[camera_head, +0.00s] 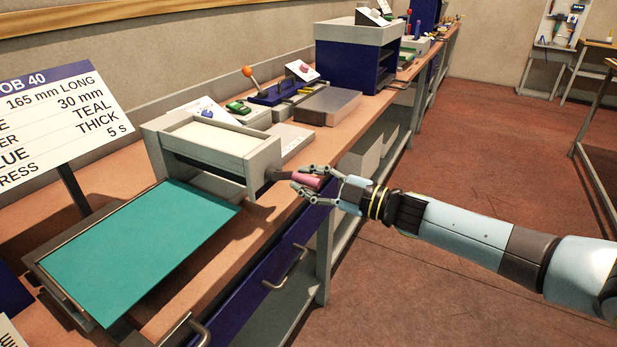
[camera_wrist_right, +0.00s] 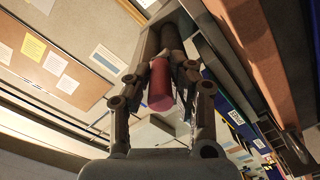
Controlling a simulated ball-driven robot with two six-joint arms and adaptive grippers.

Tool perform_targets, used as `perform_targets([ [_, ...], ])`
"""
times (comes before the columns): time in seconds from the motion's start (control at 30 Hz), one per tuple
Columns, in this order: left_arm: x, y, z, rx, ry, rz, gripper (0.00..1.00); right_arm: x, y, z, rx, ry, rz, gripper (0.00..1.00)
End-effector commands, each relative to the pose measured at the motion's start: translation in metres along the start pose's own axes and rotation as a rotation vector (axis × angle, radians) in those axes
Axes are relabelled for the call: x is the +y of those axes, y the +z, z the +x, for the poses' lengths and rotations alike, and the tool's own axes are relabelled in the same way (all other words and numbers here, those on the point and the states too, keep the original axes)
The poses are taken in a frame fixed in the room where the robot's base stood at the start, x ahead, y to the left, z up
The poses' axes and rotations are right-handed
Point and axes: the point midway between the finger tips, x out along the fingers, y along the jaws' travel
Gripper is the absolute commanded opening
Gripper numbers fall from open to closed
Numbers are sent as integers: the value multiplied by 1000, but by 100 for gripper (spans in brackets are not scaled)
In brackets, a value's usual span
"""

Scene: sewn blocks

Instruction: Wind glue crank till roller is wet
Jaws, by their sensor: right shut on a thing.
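The glue machine (camera_head: 262,165) is a grey box on the bench with a pale, cream-coloured top inside its rim. Its crank has a dark arm and a pinkish-red handle (camera_head: 306,180) on the machine's right side. The handle also shows in the right wrist view (camera_wrist_right: 160,86) between the fingers. My right gripper (camera_head: 318,180) is shut on the crank handle, its arm coming in from the right. A roller cannot be made out clearly, so its wetness cannot be told. My left gripper is out of view.
A teal sheet (camera_head: 140,245) lies on a tray in front of the machine. A job sign (camera_head: 62,118) stands at the left. A grey metal block (camera_head: 327,106) and a navy cabinet (camera_head: 355,62) stand farther along the bench. The floor at right is clear.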

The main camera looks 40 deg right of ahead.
Motion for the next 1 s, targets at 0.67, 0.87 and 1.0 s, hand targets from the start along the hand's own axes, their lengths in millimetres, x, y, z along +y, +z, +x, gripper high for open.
perform_targets([
  [0.67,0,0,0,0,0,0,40,-1,2,-1,-4,-2,1,44],
  [0.87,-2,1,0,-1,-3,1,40,-2,2,-7,-4,-4,0,44],
  [1.0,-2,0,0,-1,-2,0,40,-2,2,-30,-5,-6,0,44],
])
